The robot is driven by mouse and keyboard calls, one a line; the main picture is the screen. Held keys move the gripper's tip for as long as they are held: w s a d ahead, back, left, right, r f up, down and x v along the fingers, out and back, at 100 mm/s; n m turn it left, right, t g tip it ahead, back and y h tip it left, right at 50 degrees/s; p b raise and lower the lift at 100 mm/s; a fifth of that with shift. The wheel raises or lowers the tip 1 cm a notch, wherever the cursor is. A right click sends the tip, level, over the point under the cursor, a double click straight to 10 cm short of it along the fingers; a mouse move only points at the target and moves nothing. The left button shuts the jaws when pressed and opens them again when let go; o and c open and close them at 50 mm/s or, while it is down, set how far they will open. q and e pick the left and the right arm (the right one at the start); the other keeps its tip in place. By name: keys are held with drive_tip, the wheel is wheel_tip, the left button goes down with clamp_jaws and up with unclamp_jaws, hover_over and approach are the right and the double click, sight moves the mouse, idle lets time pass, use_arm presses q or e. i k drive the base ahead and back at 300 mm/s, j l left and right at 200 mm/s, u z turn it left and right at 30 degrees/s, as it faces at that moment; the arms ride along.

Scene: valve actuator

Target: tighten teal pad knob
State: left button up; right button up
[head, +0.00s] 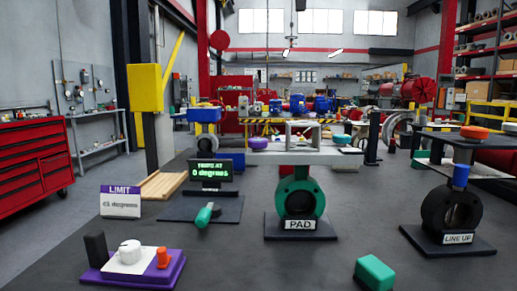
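A teal valve (321,193) with a round opening stands upright on a dark base with a PAD sign (300,224). A pale plate (280,158) lies across its top. A small teal knob-like piece (342,139) and a purple round piece (258,143) sit at the plate. A teal piece with a pale end (206,215) lies on a dark mat left of the valve. A teal block (374,272) lies at the front right. Which teal piece is the pad knob, I cannot tell. Neither of my grippers is in view.
A purple base (150,272) with a white knob stands front left, near a LIMIT sign (120,202). A display (211,172) reads 0 degrees. A black valve (450,208) marked LINE UP stands at right. The grey surface between the PAD valve and the front is mostly clear.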

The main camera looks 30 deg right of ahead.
sight(340, 140)
drive_tip(key=z, duration=1.35)
